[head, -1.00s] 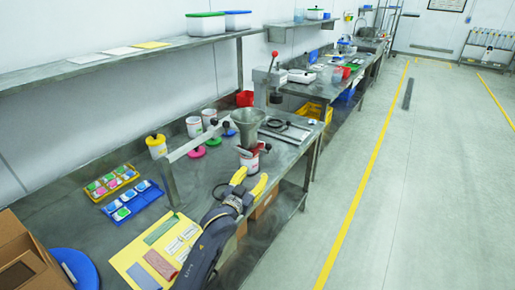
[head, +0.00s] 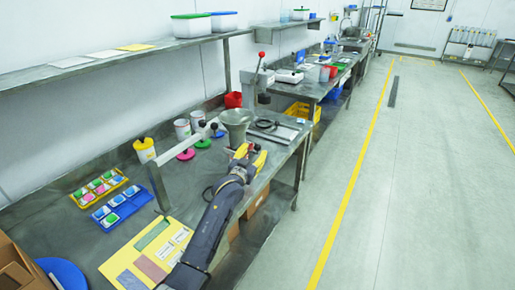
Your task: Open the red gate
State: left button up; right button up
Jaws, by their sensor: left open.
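The funnel hangs at the end of a grey bar (head: 185,146) held by a post on the bench. I cannot make out the red gate; the area under the funnel is largely covered by my gripper. I cannot tell whether the fingers touch anything there. My right gripper is not in view.
On the bench (head: 130,186) stand a yellow-lidded jar (head: 145,150), white cans (head: 183,130) and pink (head: 186,154) and green lids. A yellow tray (head: 98,187) and a blue tray (head: 122,208) lie left. A red-knobbed press (head: 262,80) stands behind.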

aim_at(256, 149)
pick_arm(q)
jog(key=shift+x, duration=2.15)
jog(key=shift+o, duration=0.2)
grip_shut()
